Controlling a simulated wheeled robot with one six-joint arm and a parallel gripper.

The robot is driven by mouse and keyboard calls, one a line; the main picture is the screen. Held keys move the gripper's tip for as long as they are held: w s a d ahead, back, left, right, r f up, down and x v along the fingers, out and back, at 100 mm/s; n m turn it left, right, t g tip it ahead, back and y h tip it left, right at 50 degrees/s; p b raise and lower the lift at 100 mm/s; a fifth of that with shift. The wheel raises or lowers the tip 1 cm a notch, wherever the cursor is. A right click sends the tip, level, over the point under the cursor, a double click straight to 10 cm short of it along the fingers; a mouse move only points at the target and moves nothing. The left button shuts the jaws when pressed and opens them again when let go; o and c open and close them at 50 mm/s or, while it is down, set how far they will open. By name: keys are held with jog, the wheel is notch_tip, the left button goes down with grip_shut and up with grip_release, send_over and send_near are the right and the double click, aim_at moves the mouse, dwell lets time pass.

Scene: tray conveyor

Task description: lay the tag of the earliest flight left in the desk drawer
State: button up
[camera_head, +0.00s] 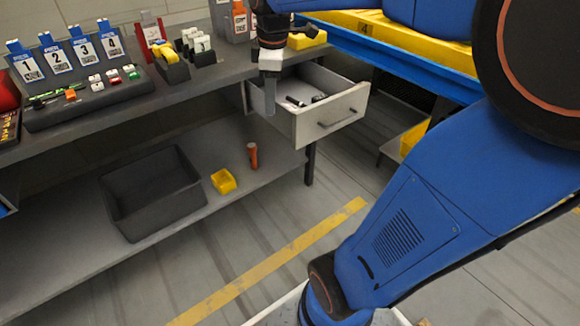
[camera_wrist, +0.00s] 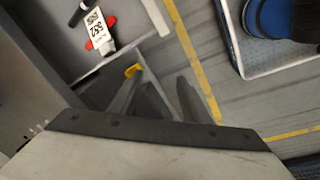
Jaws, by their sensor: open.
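The grey desk drawer (camera_head: 338,122) stands pulled out under the right end of the desk. My gripper (camera_head: 270,98) is open, pointing down over the drawer's left part, with no tag seen between its fingers. In the wrist view its fingers (camera_wrist: 158,95) show as grey shapes. Inside the drawer lies a white tag (camera_head: 295,101) with a dark item beside it. The wrist view shows this white tag (camera_wrist: 96,28) with a code square and a number, next to red and black pieces. Blue-topped cards numbered 1 to 4 (camera_head: 70,60) stand on the desk; their small print is unreadable.
A black board with small coloured pieces (camera_head: 92,95) lies before the cards. A red stand (camera_head: 152,36) and a yellow tape dispenser (camera_head: 172,66) stand right of it.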

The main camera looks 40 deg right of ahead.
jog(key=s+a+f+m+t, duration=0.1)
jog(key=s+a+f+m, duration=0.1)
jog(key=s, duration=0.4)
jog(key=s+a+f+m+t, duration=0.1)
jog(key=s+a+f+m, duration=0.1)
jog(key=s+m, duration=0.3)
jog(key=s+a+f+m, duration=0.2)
jog(key=s+f+m, duration=0.1)
jog(key=s, duration=0.4)
jog(key=shift+s+a+f+m+t, duration=0.2)
jog(key=shift+a+f+m+t, duration=0.2)
jog(key=shift+f, duration=0.2)
